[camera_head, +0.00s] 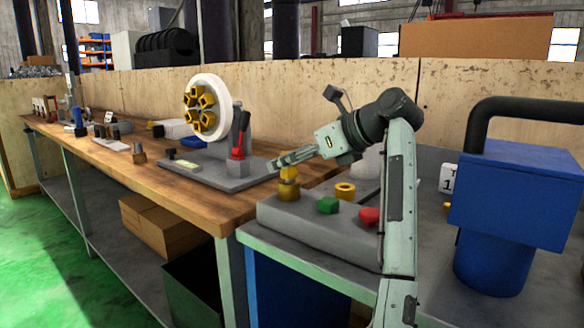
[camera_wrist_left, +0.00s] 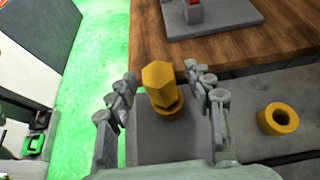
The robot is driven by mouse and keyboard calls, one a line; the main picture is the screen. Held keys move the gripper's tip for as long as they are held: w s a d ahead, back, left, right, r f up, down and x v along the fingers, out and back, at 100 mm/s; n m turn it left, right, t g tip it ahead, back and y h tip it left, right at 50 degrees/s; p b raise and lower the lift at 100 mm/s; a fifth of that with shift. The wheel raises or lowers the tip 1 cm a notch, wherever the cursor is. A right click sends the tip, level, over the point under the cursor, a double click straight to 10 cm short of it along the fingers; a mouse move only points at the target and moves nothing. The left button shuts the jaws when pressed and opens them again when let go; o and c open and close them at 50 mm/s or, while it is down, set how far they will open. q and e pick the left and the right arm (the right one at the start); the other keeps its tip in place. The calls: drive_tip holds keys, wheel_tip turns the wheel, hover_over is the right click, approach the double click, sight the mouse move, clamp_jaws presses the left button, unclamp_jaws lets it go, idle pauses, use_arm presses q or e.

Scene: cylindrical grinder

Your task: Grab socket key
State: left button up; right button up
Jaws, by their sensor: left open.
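A gold piece with a hexagonal top (camera_wrist_left: 158,88) stands upright in a gold collar on a grey block; it is likely the socket key, though I cannot be sure. It also shows in the head view (camera_head: 289,188) at the block's left end. My left gripper (camera_head: 281,161) is just above it, tilted down to the left. In the left wrist view, the open fingers of the gripper (camera_wrist_left: 163,80) lie on either side of the gold piece, with gaps visible on both sides. My right gripper is not in view.
An empty gold ring (camera_head: 345,190), a green knob (camera_head: 328,205) and a red knob (camera_head: 370,217) are on the grey block (camera_head: 300,225). A chuck wheel (camera_head: 205,105) stands on the wooden bench (camera_head: 190,190). A blue machine (camera_head: 520,195) stands at right.

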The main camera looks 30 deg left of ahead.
use_arm(q)
drive_tip(key=x, duration=0.2)
drive_tip(key=p+x, duration=0.1)
drive_tip(key=x, duration=0.1)
drive_tip(key=shift+a+f, duration=0.2)
drive_tip(key=shift+f, duration=0.25)
clamp_jaws()
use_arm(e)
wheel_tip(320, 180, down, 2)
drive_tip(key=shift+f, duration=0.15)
